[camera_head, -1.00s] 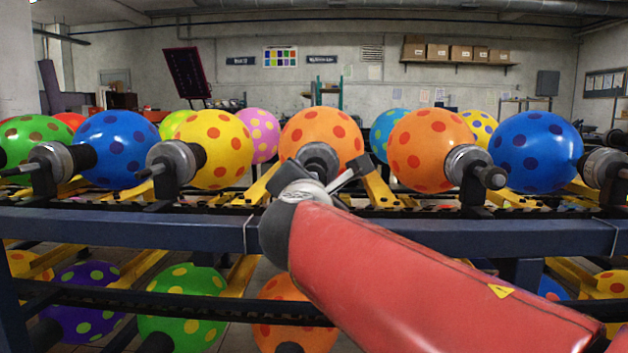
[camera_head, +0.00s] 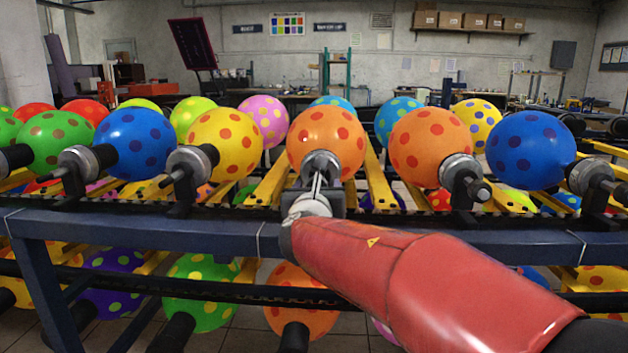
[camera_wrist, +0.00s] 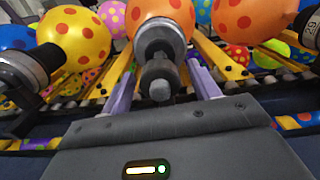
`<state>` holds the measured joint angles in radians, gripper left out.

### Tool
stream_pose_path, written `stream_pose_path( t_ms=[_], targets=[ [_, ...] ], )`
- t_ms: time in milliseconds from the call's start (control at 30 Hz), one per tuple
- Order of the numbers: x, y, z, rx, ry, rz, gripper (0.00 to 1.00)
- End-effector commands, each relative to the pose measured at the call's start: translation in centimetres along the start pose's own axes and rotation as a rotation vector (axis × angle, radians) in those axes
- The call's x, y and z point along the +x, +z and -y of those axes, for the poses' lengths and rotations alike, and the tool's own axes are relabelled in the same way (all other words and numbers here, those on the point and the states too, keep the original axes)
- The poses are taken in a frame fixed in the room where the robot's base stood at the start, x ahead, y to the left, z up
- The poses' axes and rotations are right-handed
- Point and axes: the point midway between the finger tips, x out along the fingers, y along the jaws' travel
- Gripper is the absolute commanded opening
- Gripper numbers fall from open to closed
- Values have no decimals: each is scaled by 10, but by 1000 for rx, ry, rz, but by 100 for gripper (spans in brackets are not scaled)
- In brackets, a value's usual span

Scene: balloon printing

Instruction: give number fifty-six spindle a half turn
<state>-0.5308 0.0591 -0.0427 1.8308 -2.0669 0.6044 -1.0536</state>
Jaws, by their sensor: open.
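An orange balloon with red dots (camera_head: 326,138) sits on a grey and black spindle (camera_head: 321,161) straight ahead of my gripper. The spindle also shows in the wrist view, its black knob (camera_wrist: 160,82) pointing at the camera. My gripper (camera_head: 317,184) is open in front of that spindle. In the wrist view its two purple-grey fingers (camera_wrist: 161,72) stand apart, one to each side of the knob, with gaps showing. I cannot tell how deep the knob reaches between them. No number is readable on this spindle; the label on the right-hand spindle (camera_wrist: 310,28) is cut off.
Neighbouring spindles carry a yellow balloon (camera_head: 224,143) on the left and another orange balloon (camera_head: 430,146) on the right. A blue rack beam (camera_head: 150,233) runs below my gripper. Yellow bars (camera_head: 378,180) flank the spindle. More balloons hang on a lower tier (camera_head: 203,292).

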Motion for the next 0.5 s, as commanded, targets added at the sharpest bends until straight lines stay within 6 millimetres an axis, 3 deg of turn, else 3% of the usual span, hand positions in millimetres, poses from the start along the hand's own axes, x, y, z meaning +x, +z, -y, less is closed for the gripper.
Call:
stream_pose_path(
  t_ms=[200, 500],
  targets=[
    [24, 1, 0, 1, 0, 0, 61],
    [29, 0, 0, 1, 1, 0, 61]
  ],
)
